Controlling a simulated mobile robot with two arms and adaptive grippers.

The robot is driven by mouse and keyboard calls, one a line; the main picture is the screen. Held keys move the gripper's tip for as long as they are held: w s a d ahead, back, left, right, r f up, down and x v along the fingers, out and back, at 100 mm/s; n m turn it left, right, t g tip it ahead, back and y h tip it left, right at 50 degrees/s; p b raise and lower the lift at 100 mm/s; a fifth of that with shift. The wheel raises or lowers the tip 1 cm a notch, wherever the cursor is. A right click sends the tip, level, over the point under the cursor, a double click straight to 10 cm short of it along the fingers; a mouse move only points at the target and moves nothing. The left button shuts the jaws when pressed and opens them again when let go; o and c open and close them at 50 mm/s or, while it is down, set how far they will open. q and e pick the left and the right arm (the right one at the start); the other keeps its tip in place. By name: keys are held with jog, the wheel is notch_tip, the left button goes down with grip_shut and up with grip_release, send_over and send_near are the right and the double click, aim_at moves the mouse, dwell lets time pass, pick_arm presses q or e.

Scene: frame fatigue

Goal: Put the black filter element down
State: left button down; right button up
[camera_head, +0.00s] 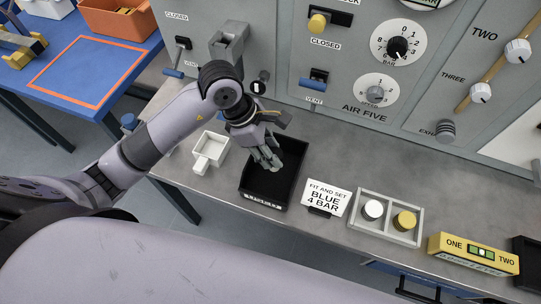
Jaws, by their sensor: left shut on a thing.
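My left gripper (268,160) points down over the open black tray (246,178), with its fingertips at or just above the inside of the tray. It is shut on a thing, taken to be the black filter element. That element cannot be made out, being dark against the black tray and screened by the fingers. I cannot tell whether it touches the tray floor. The tray has a small white label on its front that is too small to read surely. My right gripper is not in view.
A white scoop-shaped holder (209,151) stands left of the tray. Right of it are a "BLUE 4 BAR" sign (325,197), a grey holder (386,218) with a white and a yellow cap, and a yellow block (472,254). A grey panel (340,95) with knobs stands behind.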

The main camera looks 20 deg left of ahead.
pick_arm(q)
jog(key=shift+f, duration=0.3)
notch_tip(320, 180, down, 3)
jog(key=shift+f, duration=0.1)
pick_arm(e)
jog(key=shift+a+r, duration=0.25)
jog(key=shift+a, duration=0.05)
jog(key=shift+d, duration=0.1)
pick_arm(q)
jog(key=shift+f, duration=0.2)
jog(key=c, duration=1.1)
grip_release()
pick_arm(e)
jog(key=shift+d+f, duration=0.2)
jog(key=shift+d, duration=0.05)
pick_arm(q)
jog(key=shift+r, duration=0.1)
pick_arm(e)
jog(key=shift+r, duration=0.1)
